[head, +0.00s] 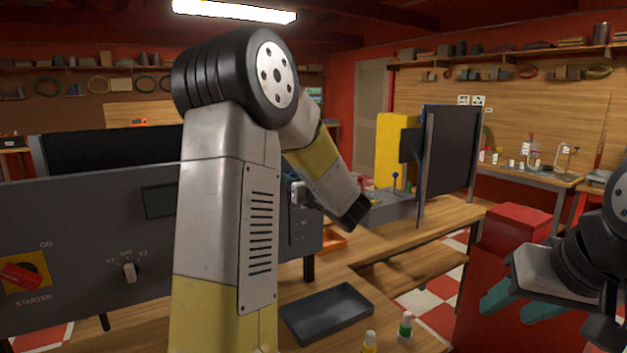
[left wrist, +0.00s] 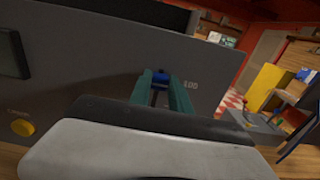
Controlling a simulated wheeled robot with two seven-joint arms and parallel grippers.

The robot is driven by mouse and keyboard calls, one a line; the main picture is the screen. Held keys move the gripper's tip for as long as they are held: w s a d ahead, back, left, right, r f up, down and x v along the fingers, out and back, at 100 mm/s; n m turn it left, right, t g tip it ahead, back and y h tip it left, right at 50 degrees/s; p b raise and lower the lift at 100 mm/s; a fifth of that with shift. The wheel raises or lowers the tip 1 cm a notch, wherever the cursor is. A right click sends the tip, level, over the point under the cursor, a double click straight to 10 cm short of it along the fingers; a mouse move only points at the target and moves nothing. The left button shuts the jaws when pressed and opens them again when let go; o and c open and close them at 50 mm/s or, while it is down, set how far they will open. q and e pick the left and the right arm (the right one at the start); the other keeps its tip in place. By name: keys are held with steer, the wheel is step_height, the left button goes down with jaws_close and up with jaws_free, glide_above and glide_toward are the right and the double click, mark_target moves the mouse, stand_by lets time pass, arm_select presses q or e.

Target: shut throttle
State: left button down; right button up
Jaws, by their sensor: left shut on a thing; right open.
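In the left wrist view the teal fingers of my left gripper (left wrist: 161,82) are closed around the knob, beside the mark "100". In the head view the slot (head: 291,228) with its lower marks shows on the right part of the panel. My forearm covers much of that area, and the grip itself is mostly hidden there. My right gripper (head: 508,312) is open and empty at the lower right, away from the panel.
A red starter switch (head: 20,276) and a selector knob (head: 129,271) are on the left of the panel. A dark tray (head: 345,320) and small bottles (head: 405,328) stand below.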

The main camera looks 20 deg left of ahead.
mark_target(290, 242)
arm_select(q)
steer(key=shift+f, duration=0.1)
step_height(290, 242, down, 20)
steer(key=shift+d+f, duration=0.1)
steer(key=shift+f, duration=0.15)
steer(key=c, duration=1.2)
jaws_free()
steer(key=v, duration=0.7)
steer(key=shift+s+d, duration=0.25)
steer(key=shift+d, duration=0.05)
